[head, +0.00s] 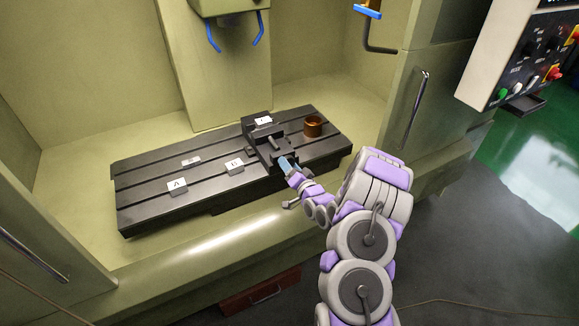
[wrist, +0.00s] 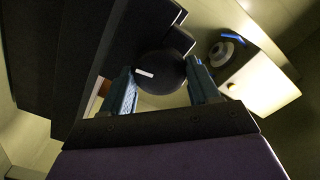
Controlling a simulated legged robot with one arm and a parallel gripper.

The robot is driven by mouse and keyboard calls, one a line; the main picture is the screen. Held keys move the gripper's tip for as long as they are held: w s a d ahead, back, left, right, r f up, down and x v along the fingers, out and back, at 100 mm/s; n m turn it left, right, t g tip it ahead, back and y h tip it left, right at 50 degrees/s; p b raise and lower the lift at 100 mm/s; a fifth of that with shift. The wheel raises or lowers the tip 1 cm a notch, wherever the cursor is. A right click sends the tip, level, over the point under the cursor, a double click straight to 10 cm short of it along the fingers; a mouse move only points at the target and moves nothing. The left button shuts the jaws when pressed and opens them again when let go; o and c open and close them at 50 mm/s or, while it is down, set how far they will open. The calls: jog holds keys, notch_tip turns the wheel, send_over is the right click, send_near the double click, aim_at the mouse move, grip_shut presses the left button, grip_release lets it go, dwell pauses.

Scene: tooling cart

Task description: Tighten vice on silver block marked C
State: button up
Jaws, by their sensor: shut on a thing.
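The black vice (head: 268,146) stands on the slotted machine table. A block with a white label (head: 263,121) sits at its back jaw; I cannot read the letter. My gripper (head: 287,164) is at the front end of the vice. In the wrist view, the two blue-grey fingers of my gripper (wrist: 160,88) stand on either side of a dark round knob (wrist: 161,72) with a white mark. My gripper is shut on this knob, which appears to be the vice's screw end. The jaw gap is hard to make out.
Block A (head: 176,186), another labelled block (head: 235,167) and a small block (head: 191,160) lie left on the black table (head: 145,212). A copper-coloured cylinder (head: 313,127) stands right of the vice. The spindle head (head: 222,7) hangs above. A control panel (head: 530,52) is at the right.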

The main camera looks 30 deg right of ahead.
jog(key=shift+d+m, duration=0.1)
jog(key=shift+m, duration=0.3)
jog(key=o, duration=1.1)
jog(key=shift+d, duration=0.15)
jog(key=shift+c, duration=0.2)
jog(key=shift+s, duration=0.15)
jog(key=s+p, duration=0.2)
jog(key=s, duration=1.5)
jog(key=shift+d+f, duration=0.15)
jog(key=shift+d, duration=0.15)
